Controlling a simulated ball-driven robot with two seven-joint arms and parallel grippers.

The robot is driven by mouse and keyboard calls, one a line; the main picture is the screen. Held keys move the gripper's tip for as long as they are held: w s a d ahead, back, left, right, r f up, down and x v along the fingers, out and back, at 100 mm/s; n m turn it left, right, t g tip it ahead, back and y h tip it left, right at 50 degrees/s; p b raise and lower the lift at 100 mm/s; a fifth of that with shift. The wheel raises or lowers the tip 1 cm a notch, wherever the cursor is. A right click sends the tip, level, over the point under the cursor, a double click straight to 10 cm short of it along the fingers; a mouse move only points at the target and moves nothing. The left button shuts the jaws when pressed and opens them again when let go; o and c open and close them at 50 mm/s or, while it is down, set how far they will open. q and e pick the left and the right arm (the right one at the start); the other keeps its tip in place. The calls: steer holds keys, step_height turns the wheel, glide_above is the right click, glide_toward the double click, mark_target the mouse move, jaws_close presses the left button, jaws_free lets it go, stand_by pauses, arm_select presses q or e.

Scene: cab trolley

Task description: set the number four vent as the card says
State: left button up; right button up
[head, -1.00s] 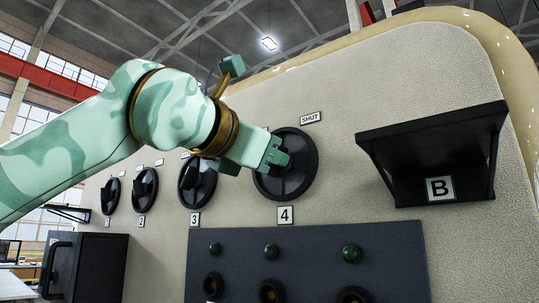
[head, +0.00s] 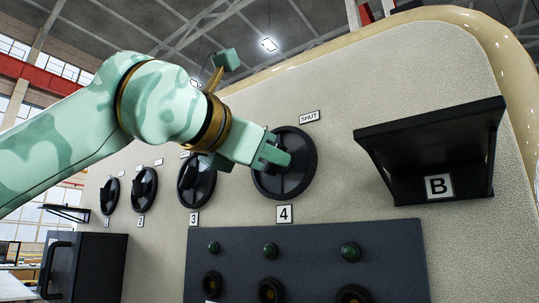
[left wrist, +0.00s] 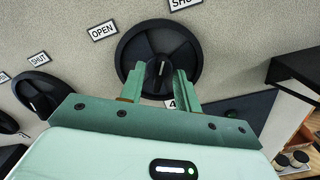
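The number four vent is a round black dial (head: 301,181) on the cream panel, above the "4" plate (head: 285,214). Its "SHUT" plate (head: 309,117) is at the upper right. In the left wrist view the dial (left wrist: 187,45) has a raised black handle (left wrist: 160,72) at its middle, with a white mark, and an "OPEN" plate (left wrist: 102,31) at upper left. My left gripper (head: 277,157) is at the dial; its fingers (left wrist: 160,82) stand apart, one on each side of the handle. Contact with the handle is unclear. No readable card shows. My right gripper is not in view.
Several similar vents, including number three (head: 197,182), line the panel to the left. A black shelf marked "B" (head: 430,140) juts out at the right. Below is a dark panel (head: 390,250) with green lamps. A black handled box (head: 95,265) stands lower left.

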arm_select(q)
steer(key=b+v, duration=0.3)
steer(key=v, duration=1.2)
steer(key=shift+s+a, duration=0.1)
